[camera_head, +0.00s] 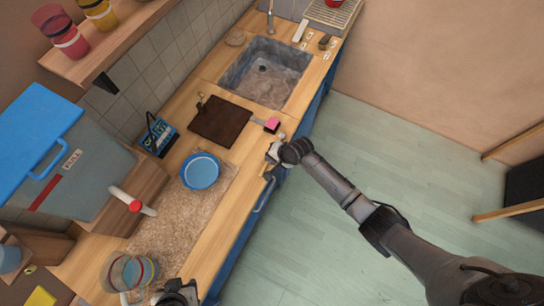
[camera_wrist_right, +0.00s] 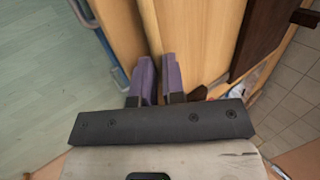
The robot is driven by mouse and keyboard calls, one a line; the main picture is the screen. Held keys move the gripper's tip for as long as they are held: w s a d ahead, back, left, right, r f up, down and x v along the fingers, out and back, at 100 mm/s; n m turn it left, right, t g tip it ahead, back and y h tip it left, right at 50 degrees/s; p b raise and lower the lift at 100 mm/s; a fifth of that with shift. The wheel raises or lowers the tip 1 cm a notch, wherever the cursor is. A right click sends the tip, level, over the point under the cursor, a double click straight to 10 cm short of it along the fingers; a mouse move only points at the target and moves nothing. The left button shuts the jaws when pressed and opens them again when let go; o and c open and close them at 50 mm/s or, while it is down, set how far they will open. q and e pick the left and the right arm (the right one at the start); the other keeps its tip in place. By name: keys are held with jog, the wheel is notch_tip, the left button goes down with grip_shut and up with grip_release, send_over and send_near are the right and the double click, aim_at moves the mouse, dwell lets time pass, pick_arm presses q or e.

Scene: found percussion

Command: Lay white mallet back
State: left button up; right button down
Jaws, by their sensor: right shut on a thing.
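My right gripper (camera_head: 273,157) is at the front edge of the wooden counter, just beside the pink block. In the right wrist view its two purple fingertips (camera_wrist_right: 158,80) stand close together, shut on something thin. I take this as the white mallet, but its shape is mostly hidden and I cannot make out its head. My left gripper (camera_head: 178,292) shows only in part at the bottom of the head view, dark, near the striped jars. I cannot see whether its jaws are open.
The counter holds a blue bowl (camera_head: 200,172), a dark board (camera_head: 220,121), a pink block (camera_head: 271,124), a blue device (camera_head: 159,137) and striped jars (camera_head: 128,271). The sink (camera_head: 266,72) is farther back.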

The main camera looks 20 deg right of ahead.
jog(key=shift+f, duration=0.15)
jog(key=shift+f, duration=0.2)
dwell(0.4)
